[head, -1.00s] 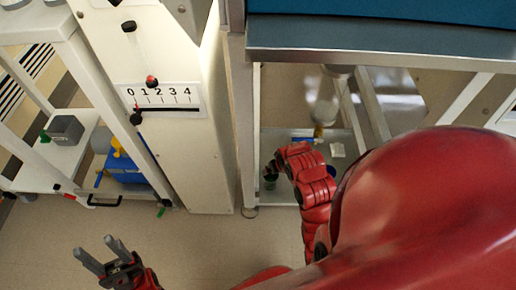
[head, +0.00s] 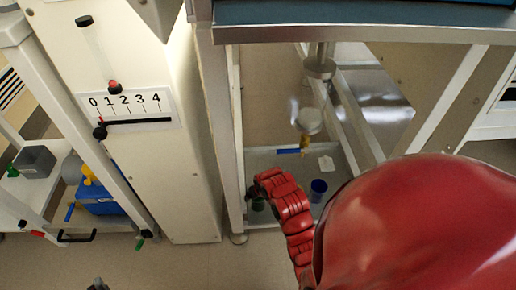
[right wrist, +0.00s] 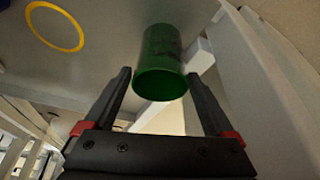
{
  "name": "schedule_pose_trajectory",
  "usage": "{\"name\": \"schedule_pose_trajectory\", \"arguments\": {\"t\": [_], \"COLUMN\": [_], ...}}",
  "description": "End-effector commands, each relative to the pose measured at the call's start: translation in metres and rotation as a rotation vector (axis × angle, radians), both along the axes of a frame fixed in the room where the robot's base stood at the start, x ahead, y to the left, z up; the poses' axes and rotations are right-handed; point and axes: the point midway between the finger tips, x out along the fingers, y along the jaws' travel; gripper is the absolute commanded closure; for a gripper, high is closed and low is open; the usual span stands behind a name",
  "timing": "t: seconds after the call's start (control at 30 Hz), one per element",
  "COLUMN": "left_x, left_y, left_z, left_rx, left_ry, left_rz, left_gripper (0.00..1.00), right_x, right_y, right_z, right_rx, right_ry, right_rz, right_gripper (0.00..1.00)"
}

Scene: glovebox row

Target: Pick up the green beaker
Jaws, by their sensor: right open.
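The green beaker (right wrist: 161,65) shows in the right wrist view, just past and between the fingertips of my right gripper (right wrist: 160,78). The fingers are apart with nothing gripped. In the head view a small dark green shape, seemingly the beaker (head: 258,203), shows at the left of the lower metal shelf (head: 283,160), partly hidden by my red right arm. The right fingers are hidden there. Only the tip of my left gripper (head: 98,285) shows at the bottom edge of the head view.
A dark blue cup (head: 319,187) stands on the shelf right of my arm, with a blue strip (head: 288,151) and a white piece (head: 326,163) behind. A metal post (head: 221,130) borders the shelf on the left. A yellow ring (right wrist: 54,26) shows in the right wrist view.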

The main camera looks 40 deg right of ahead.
Motion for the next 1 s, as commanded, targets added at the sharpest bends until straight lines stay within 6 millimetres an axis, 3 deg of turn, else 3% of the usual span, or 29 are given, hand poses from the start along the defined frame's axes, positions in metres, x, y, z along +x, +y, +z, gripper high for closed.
{"name": "schedule_pose_trajectory", "arguments": {"t": [0.03,0.1,0.37,0.73,0.77,1.0], "left_x": [0.001,0.001,0.002,0.002,0.002,0.002], "left_y": [-0.003,-0.005,-0.006,-0.006,-0.006,-0.006], "left_z": [-0.012,-0.015,-0.013,-0.014,-0.014,-0.013], "left_rx": [0.013,0.025,0.033,0.032,0.032,0.031], "left_ry": [0.001,0.002,0.004,0.004,0.004,0.004], "left_rz": [-0.006,-0.011,-0.015,-0.014,-0.014,-0.014], "left_gripper": [0.50,0.50,0.50,0.50,0.50,0.50], "right_x": [0.003,0.007,0.010,0.009,0.009,0.009], "right_y": [-0.001,-0.002,-0.002,-0.002,-0.002,-0.002], "right_z": [-0.016,-0.023,-0.024,-0.024,-0.024,-0.023], "right_rx": [0.000,0.000,0.000,0.000,0.000,0.000], "right_ry": [0.002,0.001,-0.002,-0.001,-0.001,-0.001], "right_rz": [0.000,0.000,0.000,0.000,0.000,0.000], "right_gripper": [0.11,0.11,0.11,0.76,0.79,0.79]}}
